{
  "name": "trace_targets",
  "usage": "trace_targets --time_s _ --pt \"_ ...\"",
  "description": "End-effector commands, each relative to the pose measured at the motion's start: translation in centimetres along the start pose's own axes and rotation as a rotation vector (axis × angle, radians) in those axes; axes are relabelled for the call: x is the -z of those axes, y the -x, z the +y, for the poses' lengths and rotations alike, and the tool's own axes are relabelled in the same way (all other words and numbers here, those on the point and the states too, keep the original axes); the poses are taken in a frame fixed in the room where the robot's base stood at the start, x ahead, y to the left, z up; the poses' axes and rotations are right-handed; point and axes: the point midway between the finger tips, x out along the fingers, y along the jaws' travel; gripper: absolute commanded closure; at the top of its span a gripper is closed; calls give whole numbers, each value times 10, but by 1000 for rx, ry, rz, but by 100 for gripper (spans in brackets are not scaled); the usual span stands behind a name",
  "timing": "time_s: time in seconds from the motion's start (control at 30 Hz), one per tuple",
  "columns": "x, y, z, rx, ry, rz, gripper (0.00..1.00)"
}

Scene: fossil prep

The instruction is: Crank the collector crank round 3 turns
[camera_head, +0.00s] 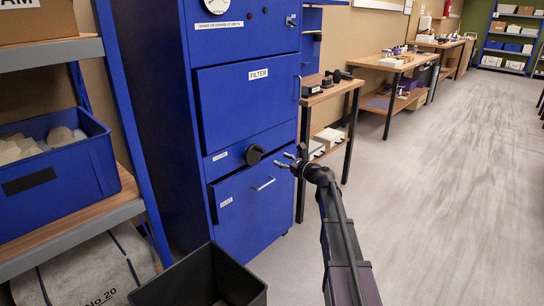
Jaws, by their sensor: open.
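The blue collector cabinet (246,98) stands left of centre. On the strip between its upper door and lower drawer is a round black knob or crank hub (254,154), with a small label to its left too small to read. No separate crank handle can be made out on it. My gripper (283,159) is in front of the cabinet, just right of the black knob in the picture. Its two fingers point left toward the knob, spread apart and empty. Whether they touch the knob cannot be told, but a gap shows between them.
The upper door (248,97) is labelled "FILTER"; the drawer (255,205) below has a bar handle. A black open bin (235,287) stands in front. A shelf with a blue crate (95,165) is at left. Benches (393,62) line the wall behind; the right floor is clear.

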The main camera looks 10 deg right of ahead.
Motion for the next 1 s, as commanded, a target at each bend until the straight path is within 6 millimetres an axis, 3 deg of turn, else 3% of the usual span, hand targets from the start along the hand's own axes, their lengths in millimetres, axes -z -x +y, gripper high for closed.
trace_targets --time_s 0.27,1.0 --pt "0 1 0 0 224 0 34" --pt "0 8 1 0 1254 0 34"
